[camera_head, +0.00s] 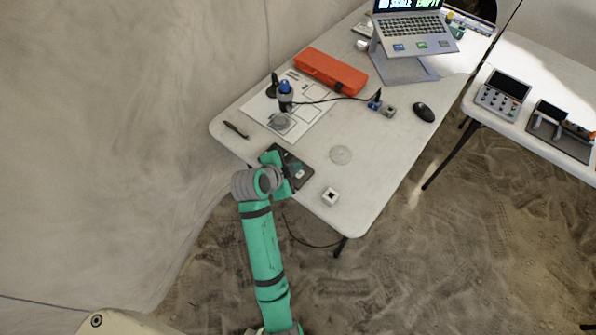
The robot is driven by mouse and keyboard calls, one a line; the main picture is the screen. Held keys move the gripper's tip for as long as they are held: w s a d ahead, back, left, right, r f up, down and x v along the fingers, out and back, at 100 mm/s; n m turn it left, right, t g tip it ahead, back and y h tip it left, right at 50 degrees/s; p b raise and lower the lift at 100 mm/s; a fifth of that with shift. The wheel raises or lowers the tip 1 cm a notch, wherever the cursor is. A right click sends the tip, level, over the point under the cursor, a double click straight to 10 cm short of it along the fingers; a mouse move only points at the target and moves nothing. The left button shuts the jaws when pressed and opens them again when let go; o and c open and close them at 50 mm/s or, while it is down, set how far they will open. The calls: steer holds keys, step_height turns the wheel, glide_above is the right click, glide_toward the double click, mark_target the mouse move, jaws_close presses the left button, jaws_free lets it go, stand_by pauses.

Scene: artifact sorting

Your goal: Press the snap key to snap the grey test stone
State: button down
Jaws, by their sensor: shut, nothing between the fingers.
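My gripper (296,172) is over a flat black keypad-like device (304,181) at the near left edge of the white table. The gripper looks shut and empty, though my wrist covers part of it. A small light-coloured spot shows on the device beside the gripper. I cannot make out which key is the snap key, or whether the fingertips touch it. A grey round stone (281,123) lies on the printed white sheet, just in front of an upright blue-topped device (285,92).
On the table are a red case (331,72), a black pen (236,129), a clear disc (341,154), a small white box (330,197), a mouse (424,112) and a laptop (414,27) on a stand. A cable crosses the sheet. A second table stands right.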

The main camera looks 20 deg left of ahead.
steer(key=shift+f, duration=0.15)
steer(key=shift+f, duration=0.25)
steer(key=shift+f, duration=0.65)
stand_by(0.9)
steer(key=shift+r, duration=0.9)
steer(key=shift+r, duration=2.55)
